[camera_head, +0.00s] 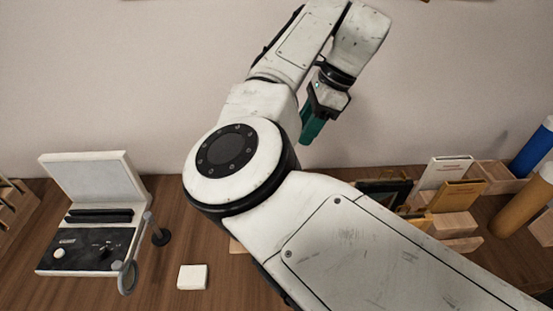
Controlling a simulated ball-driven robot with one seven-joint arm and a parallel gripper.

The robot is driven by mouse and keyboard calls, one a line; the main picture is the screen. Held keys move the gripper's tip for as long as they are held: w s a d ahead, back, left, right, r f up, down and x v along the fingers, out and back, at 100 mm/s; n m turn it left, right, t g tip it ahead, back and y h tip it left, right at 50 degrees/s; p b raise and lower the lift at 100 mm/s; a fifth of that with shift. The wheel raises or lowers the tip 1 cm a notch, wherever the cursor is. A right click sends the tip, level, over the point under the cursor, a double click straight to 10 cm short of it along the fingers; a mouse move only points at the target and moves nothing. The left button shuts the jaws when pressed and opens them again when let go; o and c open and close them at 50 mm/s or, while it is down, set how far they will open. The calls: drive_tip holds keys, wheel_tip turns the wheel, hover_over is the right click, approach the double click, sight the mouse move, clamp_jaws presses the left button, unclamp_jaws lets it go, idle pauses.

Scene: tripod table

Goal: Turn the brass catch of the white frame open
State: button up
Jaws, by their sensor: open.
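I cannot make out a white frame with a brass catch for certain; my arm covers the middle of the table. My gripper (309,138), with dark teal fingers, hangs above the table in front of the wall, pointing down. It is open, seen nearly side-on, with nothing visible in it and touching nothing that I can see. A dark-framed panel (384,191) stands partly hidden behind my arm at right. No catch shows on it.
A white-lidded case (97,179) stands open at left, beside a wooden rack (12,209). Wooden holders (497,178), a blue cylinder (532,152) and a brown cylinder (521,204) crowd the right.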

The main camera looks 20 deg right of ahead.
drive_tip(key=x, duration=1)
drive_tip(key=shift+f+p, duration=0.3)
drive_tip(key=shift+p, duration=0.05)
drive_tip(key=shift+c, duration=0.2)
clamp_jaws()
